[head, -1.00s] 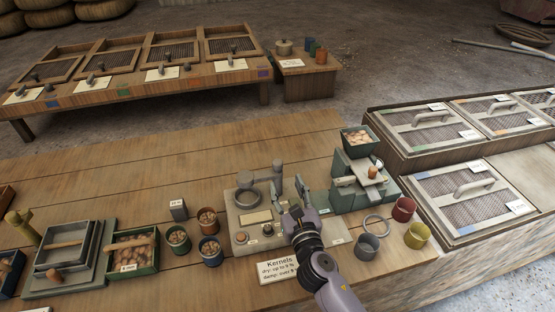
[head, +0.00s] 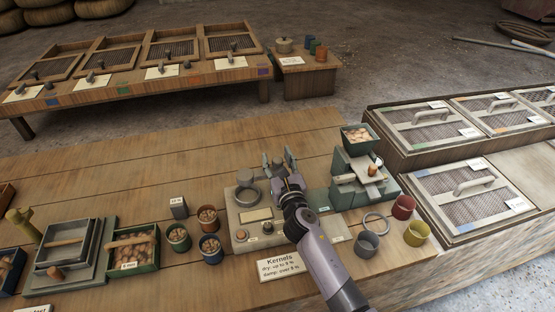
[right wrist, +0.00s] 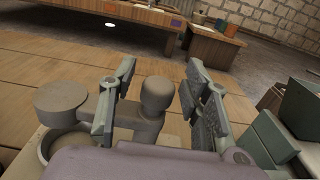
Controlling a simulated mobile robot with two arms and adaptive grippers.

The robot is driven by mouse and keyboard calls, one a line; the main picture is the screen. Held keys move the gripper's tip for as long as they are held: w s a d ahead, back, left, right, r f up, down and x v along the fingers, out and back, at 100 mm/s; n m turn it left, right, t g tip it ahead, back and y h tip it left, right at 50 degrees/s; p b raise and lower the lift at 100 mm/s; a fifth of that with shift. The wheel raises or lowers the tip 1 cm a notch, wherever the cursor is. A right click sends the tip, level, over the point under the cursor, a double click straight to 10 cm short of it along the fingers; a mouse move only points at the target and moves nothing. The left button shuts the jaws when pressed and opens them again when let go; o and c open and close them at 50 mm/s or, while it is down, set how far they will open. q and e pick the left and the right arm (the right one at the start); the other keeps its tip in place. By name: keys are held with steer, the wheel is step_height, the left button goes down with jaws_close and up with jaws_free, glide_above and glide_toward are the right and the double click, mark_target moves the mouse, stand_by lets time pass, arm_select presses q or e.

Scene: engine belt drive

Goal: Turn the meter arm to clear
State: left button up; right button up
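The grey moisture meter (head: 256,214) stands on the bench, with a round cup at its back left. The meter arm (right wrist: 125,115) runs from a flat disc (right wrist: 62,97) beside and above the cup (right wrist: 62,143) to a post with a rounded knob (right wrist: 157,95). My right gripper (head: 278,158) reaches over the meter. In the right wrist view, its open fingers (right wrist: 160,100) stand either side of the knob, with gaps showing on both sides. In the head view the gripper hides much of the arm. My left gripper is out of view.
A green cracker-like device (head: 358,180) stands close to the right of the meter. A metal ring (head: 376,222) and several cups lie in front of it. Small nut cups (head: 209,246) stand left. A Kernels sign (head: 280,265) is in front. The bench behind is clear.

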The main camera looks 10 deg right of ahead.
jaws_close()
stand_by(0.3)
stand_by(0.4)
